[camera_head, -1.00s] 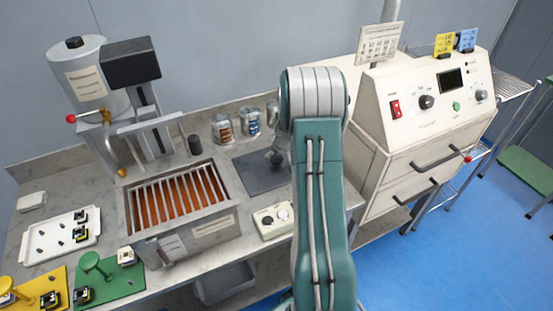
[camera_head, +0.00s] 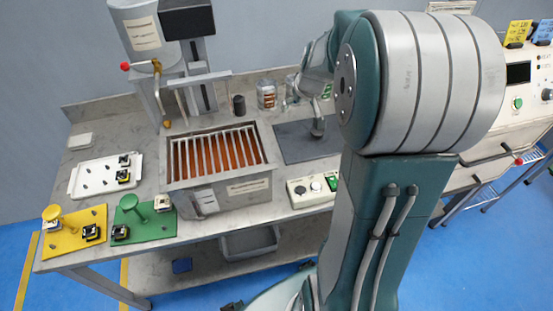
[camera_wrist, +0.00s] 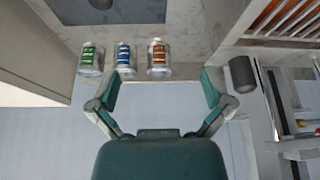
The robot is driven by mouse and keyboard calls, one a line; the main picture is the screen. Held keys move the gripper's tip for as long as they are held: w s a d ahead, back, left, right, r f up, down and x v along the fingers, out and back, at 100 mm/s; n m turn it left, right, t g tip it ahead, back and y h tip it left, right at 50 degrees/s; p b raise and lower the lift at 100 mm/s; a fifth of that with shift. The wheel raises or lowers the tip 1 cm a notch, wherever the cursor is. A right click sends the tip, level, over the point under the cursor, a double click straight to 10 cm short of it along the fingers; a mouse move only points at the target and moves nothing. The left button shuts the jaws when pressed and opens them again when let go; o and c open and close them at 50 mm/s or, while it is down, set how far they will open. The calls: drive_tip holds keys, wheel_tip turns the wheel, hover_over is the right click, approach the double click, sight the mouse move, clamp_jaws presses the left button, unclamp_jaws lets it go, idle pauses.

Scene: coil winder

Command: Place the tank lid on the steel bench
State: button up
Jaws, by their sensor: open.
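The steel bench (camera_head: 112,140) carries an open-topped tank (camera_head: 243,188) with silver bars over an orange-brown inside. I cannot clearly single out the tank lid. A dark flat plate (camera_head: 292,148) lies on the bench right of the tank, with a small grey upright piece (camera_head: 318,128) on it. I cannot tell whether this plate is the lid or a mat. In the wrist view, my gripper (camera_wrist: 158,78) is open and empty, its two fingers spread wide. The dark plate also shows at the top of the wrist view (camera_wrist: 140,10). My gripper is not clearly visible in the head view.
Several labelled jars stand by the back wall, including an orange one (camera_head: 267,95). A dark cylinder (camera_head: 239,105) stands behind the tank. A white tray (camera_head: 90,188), yellow board (camera_head: 72,240), green board (camera_head: 150,228) and control box (camera_head: 312,192) occupy the bench. A cream machine (camera_head: 490,140) stands right.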

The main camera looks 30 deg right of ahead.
drive_tip(key=s+a+r+n, duration=0.1)
drive_tip(key=s+a+r, duration=0.7)
drive_tip(key=a, duration=0.4)
drive_tip(key=s+a+r, duration=0.1)
drive_tip(key=s+a, duration=0.6)
drive_tip(key=s, duration=0.6)
drive_tip(key=shift+a+r+n+t+y, duration=0.2)
drive_tip(key=shift+n+t+y, duration=0.1)
drive_tip(key=shift+n+t, duration=0.1)
